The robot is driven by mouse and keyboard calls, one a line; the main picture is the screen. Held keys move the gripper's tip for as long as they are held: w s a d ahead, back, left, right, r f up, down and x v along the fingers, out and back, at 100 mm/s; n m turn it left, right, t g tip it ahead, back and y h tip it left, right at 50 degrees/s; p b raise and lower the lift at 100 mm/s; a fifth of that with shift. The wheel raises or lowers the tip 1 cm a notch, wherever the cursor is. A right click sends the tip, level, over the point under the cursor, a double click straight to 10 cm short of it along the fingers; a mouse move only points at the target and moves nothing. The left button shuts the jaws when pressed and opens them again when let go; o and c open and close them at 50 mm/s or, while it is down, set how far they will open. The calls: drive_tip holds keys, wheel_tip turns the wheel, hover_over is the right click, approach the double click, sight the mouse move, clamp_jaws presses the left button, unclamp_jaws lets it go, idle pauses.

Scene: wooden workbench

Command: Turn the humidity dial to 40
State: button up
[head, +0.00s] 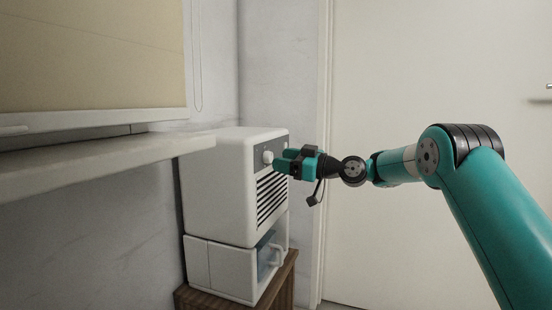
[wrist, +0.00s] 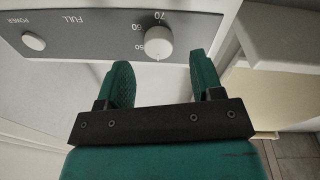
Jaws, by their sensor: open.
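The humidity dial (wrist: 159,42) is a round white knob on a grey panel (wrist: 105,32), seen upside down in the wrist view. The numbers 70, what looks like 60, and 50 are printed beside it; I cannot make out a 40 or where the knob points. In the head view the dial (head: 267,157) is on the upper front of the white dehumidifier (head: 222,190). My gripper (head: 281,160) is just in front of it. In the wrist view my gripper (wrist: 162,72) is open, fingers apart on either side of the dial's line, with no clear contact.
A white POWER button (wrist: 34,41) and a FULL label share the panel. Vent slots (head: 271,199) and a lower water tank (head: 268,256) are below. The dehumidifier stands on a wooden cabinet (head: 285,283). A white ledge (head: 100,165) juts out at left; a door (head: 430,80) is behind.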

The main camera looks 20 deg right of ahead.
drive_tip(key=b+v, duration=1)
drive_tip(key=v, duration=0.4)
drive_tip(key=shift+r, duration=0.15)
